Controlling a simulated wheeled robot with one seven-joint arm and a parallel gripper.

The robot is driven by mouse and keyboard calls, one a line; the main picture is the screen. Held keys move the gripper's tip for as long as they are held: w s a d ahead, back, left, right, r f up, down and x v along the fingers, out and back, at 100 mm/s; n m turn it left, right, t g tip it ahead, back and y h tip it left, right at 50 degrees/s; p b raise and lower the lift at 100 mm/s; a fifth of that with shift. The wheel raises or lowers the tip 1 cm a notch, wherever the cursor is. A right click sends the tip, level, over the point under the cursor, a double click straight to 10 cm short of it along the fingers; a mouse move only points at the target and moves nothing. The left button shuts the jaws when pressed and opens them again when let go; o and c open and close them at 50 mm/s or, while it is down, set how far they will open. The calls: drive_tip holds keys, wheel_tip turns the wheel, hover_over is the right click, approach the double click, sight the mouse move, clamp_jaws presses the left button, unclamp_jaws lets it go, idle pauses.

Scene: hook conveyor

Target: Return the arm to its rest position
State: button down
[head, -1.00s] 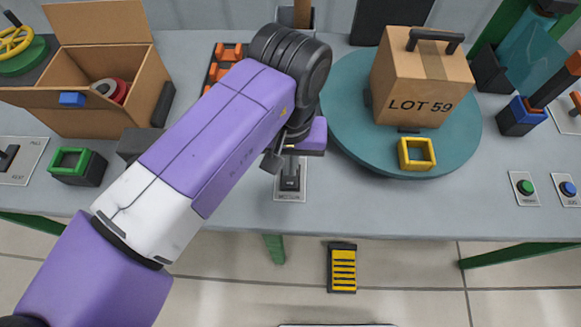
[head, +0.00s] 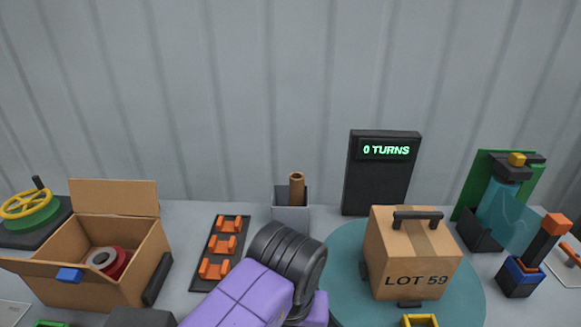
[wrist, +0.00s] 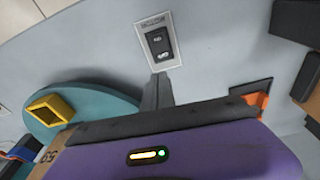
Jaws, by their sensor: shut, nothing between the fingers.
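My arm's purple and black end section shows at the bottom of the head view, left of the teal turntable (head: 345,255). My gripper (wrist: 158,90) shows in the wrist view as dark fingers close together past the purple housing, with nothing visible between them. They point toward the grey table near a switch plate (wrist: 150,20) with a black rocker. In the head view the fingers are out of sight. I cannot tell the gap between fingertips and table.
The LOT 59 box (head: 390,250) stands on the turntable, right of my arm. An open cardboard box (head: 140,255) holding a red roll is at left. An orange-clip rack (head: 210,255), a grey holder (head: 290,214) and a display reading 0 TURNS (head: 385,150) stand behind.

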drive_tip(key=w+d+r+m+t+h, duration=0.3)
drive_tip(key=w+d+r+t+h, duration=0.2)
drive_tip(key=w+d+r+t, duration=0.7)
drive_tip(key=w+d+r+n+t+h, duration=0.1)
drive_tip(key=d+r+t, duration=0.3)
drive_tip(key=r, duration=0.5)
drive_tip(key=w+d+r+n+t+h, duration=0.1)
drive_tip(key=d+r+t, duration=0.3)
drive_tip(key=r, duration=0.6)
drive_tip(key=s+a+f+n+y, duration=0.4)
drive_tip(key=s+f+n+y, duration=0.6)
drive_tip(key=s+f+y, duration=0.4)
drive_tip(key=s+d+f+m+g+h, duration=0.1)
drive_tip(key=s+f+m+g+h, duration=0.1)
drive_tip(key=s+f, duration=0.3)
drive_tip(key=s+d+f+m+g+h, duration=0.1)
drive_tip(key=s+f, duration=0.5)
drive_tip(key=s, duration=0.8)
drive_tip(key=s+d+f+m+g+h, duration=0.1)
drive_tip(key=s+f+m+g+h, duration=0.2)
drive_tip(key=s, duration=0.6)
wheel_tip(320, 180, down, 2)
drive_tip(key=shift+s+d+f+m+g+h, duration=0.2)
drive_tip(key=shift+s+d+m+g+h, duration=0.15)
drive_tip(key=shift+m, duration=0.55)
